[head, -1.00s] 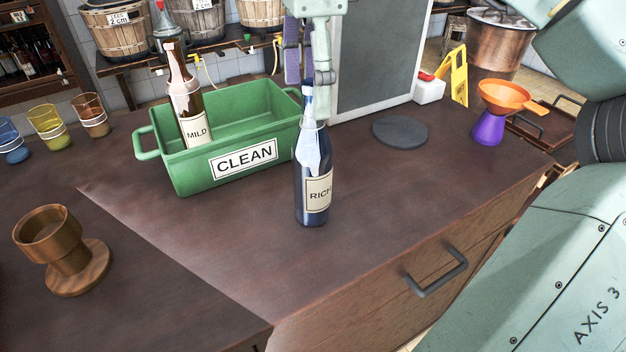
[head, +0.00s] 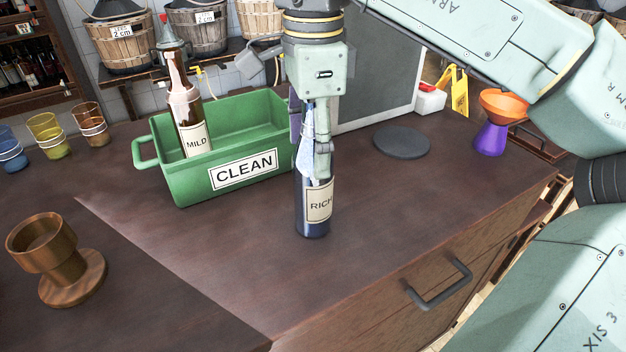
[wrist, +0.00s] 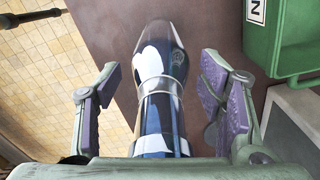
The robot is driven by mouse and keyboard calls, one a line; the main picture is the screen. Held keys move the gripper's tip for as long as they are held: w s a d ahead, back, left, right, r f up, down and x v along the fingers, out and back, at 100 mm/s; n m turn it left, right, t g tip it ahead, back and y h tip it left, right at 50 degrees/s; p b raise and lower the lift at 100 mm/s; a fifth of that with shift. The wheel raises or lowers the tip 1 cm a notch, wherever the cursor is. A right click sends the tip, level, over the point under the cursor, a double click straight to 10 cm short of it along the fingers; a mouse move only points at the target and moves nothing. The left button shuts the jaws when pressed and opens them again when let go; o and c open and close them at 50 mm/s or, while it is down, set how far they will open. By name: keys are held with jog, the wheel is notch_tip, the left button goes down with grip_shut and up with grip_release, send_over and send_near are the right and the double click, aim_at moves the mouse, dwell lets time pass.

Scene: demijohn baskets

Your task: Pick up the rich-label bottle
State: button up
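The rich-label bottle (head: 316,208) is dark blue with a cream RICH label and a pale blue and white cloth-like patch at its neck. It stands upright on the brown counter, in front of the green bin's right end. My gripper (head: 310,150) points down around its neck and upper body. In the wrist view the bottle (wrist: 158,85) lies between the two purple-padded fingers of my gripper (wrist: 160,95), with a gap on each side. The fingers are open. My gripper hides the bottle's top in the head view.
A green bin (head: 180,190) marked CLEAN stands close left of the bottle, holding a brown MILD bottle (head: 188,110). A wooden cup-shaped stand (head: 70,262) is at left. A dark round disc (head: 402,142) and a purple-orange funnel piece (head: 492,135) are at right. The front counter is clear.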

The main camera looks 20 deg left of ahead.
grip_shut()
dwell(0.6)
